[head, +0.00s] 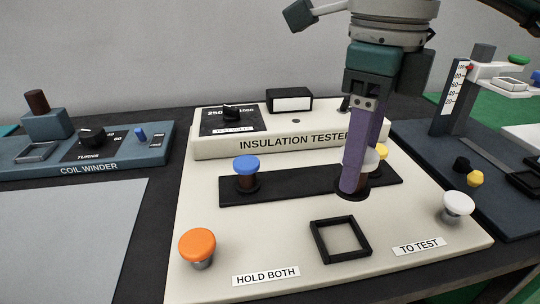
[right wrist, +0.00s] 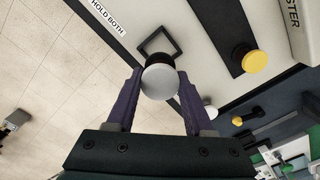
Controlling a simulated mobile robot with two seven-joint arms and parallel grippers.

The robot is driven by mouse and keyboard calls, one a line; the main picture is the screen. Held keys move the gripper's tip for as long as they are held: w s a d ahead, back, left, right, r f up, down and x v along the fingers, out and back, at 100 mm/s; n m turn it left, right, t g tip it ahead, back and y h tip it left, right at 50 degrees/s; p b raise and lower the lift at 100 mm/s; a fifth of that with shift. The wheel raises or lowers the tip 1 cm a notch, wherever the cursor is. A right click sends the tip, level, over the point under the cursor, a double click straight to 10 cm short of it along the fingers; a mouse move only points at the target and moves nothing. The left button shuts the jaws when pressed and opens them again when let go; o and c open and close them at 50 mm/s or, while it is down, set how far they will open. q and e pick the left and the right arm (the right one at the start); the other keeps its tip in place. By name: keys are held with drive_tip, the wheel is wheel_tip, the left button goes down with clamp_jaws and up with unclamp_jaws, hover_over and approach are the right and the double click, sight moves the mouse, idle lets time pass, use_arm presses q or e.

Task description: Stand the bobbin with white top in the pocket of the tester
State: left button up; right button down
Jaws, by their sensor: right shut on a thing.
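My right gripper (head: 357,185) is shut on the bobbin with white top (head: 371,167). Its purple fingers hide most of the bobbin in the head view; a dark round lower end shows below them. In the right wrist view the white top (right wrist: 159,82) sits between the fingertips (right wrist: 160,90). The pocket, a black square frame (head: 318,243), lies empty on the insulation tester (head: 205,225), nearer the front than the bobbin in the head view. The frame (right wrist: 172,35) shows just beyond the white top in the wrist view. The bobbin appears above the panel. My left gripper is out of view.
A black strip (head: 300,184) behind the pocket carries a blue-topped bobbin (head: 246,165) and a yellow-topped one (head: 382,152). An orange button (head: 197,245) and a white button (head: 458,204) flank the pocket. A coil winder (head: 120,155) stands left. The panel around the pocket is clear.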

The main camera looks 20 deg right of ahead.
wheel_tip(320, 180, down, 10)
drive_tip(key=shift+r+b, duration=0.25)
drive_tip(key=shift+b, duration=0.2)
drive_tip(key=shift+f, duration=0.2)
drive_tip(key=shift+c, duration=1.4)
unclamp_jaws()
